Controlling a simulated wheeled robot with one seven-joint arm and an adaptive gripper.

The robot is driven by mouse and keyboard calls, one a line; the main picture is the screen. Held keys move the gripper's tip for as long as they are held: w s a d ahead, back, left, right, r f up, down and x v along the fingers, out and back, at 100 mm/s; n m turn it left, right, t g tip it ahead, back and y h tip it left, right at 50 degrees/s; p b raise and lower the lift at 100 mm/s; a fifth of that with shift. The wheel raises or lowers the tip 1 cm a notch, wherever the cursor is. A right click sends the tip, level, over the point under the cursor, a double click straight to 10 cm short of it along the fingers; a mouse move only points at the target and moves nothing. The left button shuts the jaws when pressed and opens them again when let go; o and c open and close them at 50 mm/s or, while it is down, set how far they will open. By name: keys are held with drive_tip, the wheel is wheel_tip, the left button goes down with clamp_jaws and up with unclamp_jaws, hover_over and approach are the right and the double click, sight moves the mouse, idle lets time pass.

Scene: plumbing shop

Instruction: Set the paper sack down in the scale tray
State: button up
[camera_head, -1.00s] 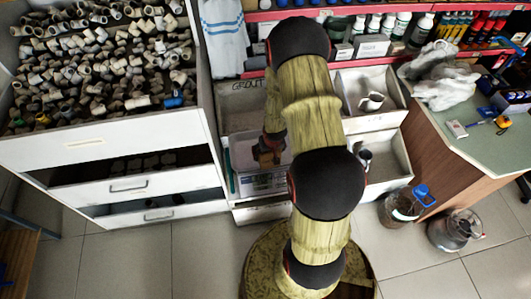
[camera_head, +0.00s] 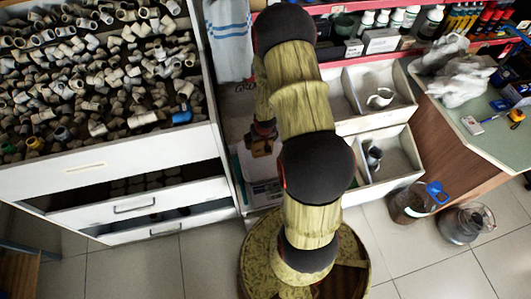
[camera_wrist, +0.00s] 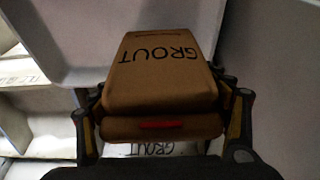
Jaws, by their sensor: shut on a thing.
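A brown paper sack (camera_wrist: 160,75) marked GROUT fills the middle of the wrist view. It reads upside down there and has a small red strip on its near end. My gripper (camera_wrist: 163,122) is shut on it, with a finger on each side. In the head view, the sack (camera_head: 261,148) is small and dark at the end of my gripper (camera_head: 263,132), partly hidden by my arm. A pale tray-like pan (camera_wrist: 75,45) with a raised edge lies behind the sack in the wrist view. I cannot tell for sure whether it is the scale tray, or whether the sack touches it.
White open bins (camera_head: 385,100) hold a few fittings right of my arm. A drawer cabinet (camera_head: 130,165) heaped with pipe fittings stands at the left. A green-topped counter (camera_head: 490,135) is at the right, with jugs (camera_head: 465,223) on the tiled floor below. Bottles line the red-edged shelf.

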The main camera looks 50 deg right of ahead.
sight(264, 144)
drive_tip(key=shift+o, duration=0.2)
drive_tip(key=shift+f+b, duration=2.35)
drive_tip(key=shift+f, duration=1.95)
drive_tip(key=shift+f, duration=0.1)
drive_tip(key=o, duration=2.1)
drive_tip(key=shift+f, duration=0.1)
drive_tip(key=shift+s+r, duration=0.1)
drive_tip(key=shift+r, duration=0.35)
drive_tip(key=p+v, duration=0.6)
drive_tip(key=v, duration=0.5)
drive_tip(key=shift+s+a+r, duration=0.1)
drive_tip(key=shift+a+r, duration=0.05)
drive_tip(key=shift+s, duration=0.1)
